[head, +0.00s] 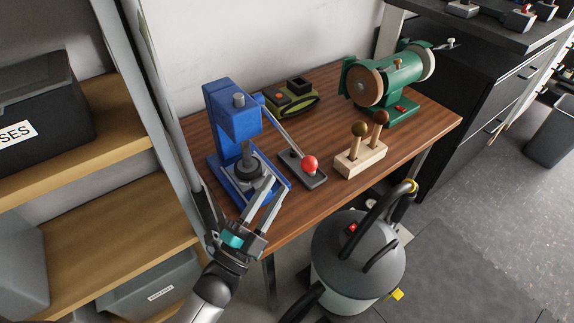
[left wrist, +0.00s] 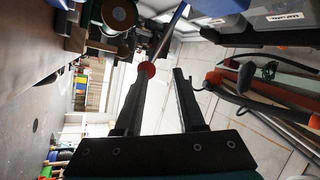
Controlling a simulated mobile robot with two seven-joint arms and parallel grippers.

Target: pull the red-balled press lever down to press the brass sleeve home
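The blue press (head: 232,125) stands at the left end of the bench. Its lever slants down to the right and ends in a red ball (head: 310,163). My left gripper (head: 274,184) is open and empty, in front of the press base and left of the ball. In the left wrist view the red ball (left wrist: 147,69) shows near the tip of the left-hand finger, with the rod rising to the upper right. I cannot tell how far the ball lies beyond the fingertips. I cannot make out the brass sleeve; my fingers partly cover the press base. My right gripper is out of view.
A dark tray (head: 303,181) lies under the ball. A wooden block with ball-topped pegs (head: 361,160) stands to its right. A green grinder (head: 395,85) and a green-black box (head: 290,97) stand behind. A grey vacuum cleaner (head: 358,258) stands before the bench; shelves (head: 100,140) flank the left.

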